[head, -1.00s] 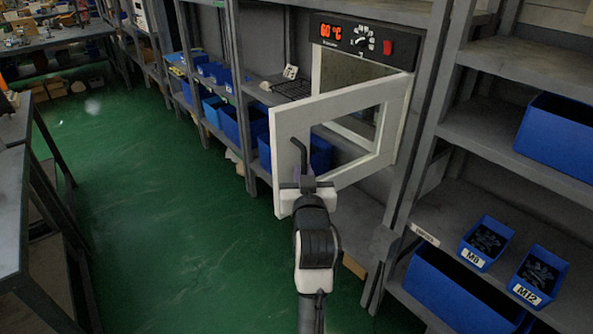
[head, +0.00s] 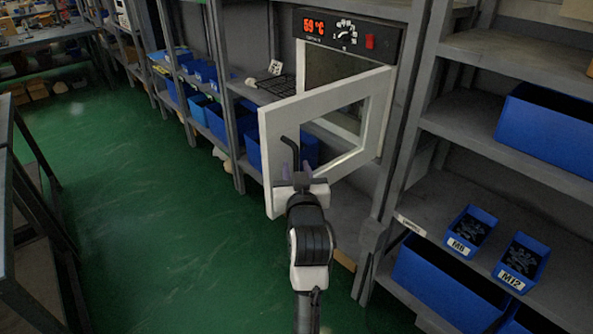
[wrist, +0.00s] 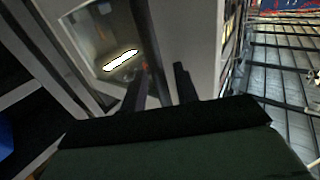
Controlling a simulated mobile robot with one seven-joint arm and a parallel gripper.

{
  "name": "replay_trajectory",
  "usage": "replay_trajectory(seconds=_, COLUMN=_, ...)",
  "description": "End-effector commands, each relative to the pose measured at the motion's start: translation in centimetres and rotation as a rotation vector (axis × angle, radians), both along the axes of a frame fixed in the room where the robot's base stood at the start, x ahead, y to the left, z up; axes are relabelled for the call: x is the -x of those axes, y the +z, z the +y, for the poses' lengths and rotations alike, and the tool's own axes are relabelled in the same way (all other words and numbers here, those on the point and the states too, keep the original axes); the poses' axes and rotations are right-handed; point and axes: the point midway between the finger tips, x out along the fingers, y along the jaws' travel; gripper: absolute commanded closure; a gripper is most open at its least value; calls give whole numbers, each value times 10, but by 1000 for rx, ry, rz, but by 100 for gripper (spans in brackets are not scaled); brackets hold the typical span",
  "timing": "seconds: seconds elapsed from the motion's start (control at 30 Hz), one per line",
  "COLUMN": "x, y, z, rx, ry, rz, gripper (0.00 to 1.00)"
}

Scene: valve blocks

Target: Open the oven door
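The oven door (head: 270,131) is a pale frame with a glass window and stands partly open, swung out from the oven. A black bar handle (head: 290,148) is on its free left side. The oven's control panel (head: 349,36) above shows red digits and a red switch. My gripper (head: 295,172) is at the handle's lower part. In the wrist view my two dark fingers (wrist: 159,80) stand apart, with the dark handle (wrist: 147,40) running between them. A gap shows beside the handle, and contact cannot be made out.
Shelving with a large blue bin (head: 547,128) and small bins marked M8 (head: 470,230) and M12 (head: 522,262) stands to the right. A workbench frame (head: 25,230) runs along the left. Green floor (head: 150,220) between is clear.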

Motion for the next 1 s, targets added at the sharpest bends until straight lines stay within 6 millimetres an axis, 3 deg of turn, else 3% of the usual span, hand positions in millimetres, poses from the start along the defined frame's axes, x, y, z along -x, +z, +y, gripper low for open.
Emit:
replay_trajectory(seconds=0.23, x=11, y=-2, z=-1, rx=0, ry=2, rz=0, gripper=70)
replay_trajectory(seconds=0.47, x=54, y=2, z=-9, rx=0, ry=-1, rz=2, gripper=70)
replay_trajectory(seconds=1.0, x=74, y=1, z=-13, rx=1, ry=-1, rz=0, gripper=70)
